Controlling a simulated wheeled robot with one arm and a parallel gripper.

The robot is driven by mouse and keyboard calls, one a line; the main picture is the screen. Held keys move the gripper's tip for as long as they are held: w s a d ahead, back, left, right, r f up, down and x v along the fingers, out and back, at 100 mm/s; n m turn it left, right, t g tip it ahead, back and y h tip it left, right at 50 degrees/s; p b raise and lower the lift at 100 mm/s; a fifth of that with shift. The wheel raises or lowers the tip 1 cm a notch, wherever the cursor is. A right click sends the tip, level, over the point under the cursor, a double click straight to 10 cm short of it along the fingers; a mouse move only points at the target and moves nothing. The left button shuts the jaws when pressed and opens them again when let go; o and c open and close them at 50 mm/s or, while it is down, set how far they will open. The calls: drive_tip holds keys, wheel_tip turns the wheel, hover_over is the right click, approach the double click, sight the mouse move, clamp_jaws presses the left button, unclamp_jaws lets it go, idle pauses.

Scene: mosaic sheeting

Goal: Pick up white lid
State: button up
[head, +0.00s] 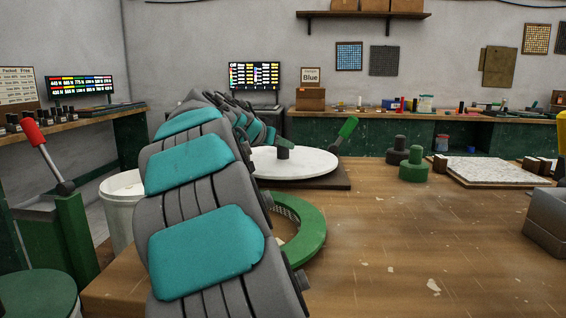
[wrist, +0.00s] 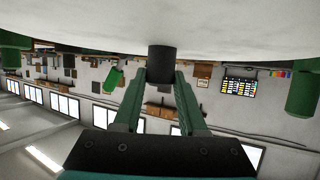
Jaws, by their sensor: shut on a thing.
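The white lid (head: 308,164) is a wide round disc with a dark knob (head: 283,152) on top. It sits level over a dark board on the wooden workbench. In the wrist view, which is upside down, the lid (wrist: 160,22) fills the top edge and its knob (wrist: 161,58) hangs into the middle. My gripper (wrist: 162,78) is shut on the knob, one green finger on each side. In the head view my arm hides the left part of the lid and most of the gripper. I cannot tell whether the lid is clear of the board.
A green ring (head: 308,237) lies on the bench nearer me. A green-handled lever (head: 347,128) stands just behind the lid's right side. Green and dark knobbed weights (head: 413,168) and a pale slab (head: 490,170) are farther right.

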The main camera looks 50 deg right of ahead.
clamp_jaws()
idle(0.8)
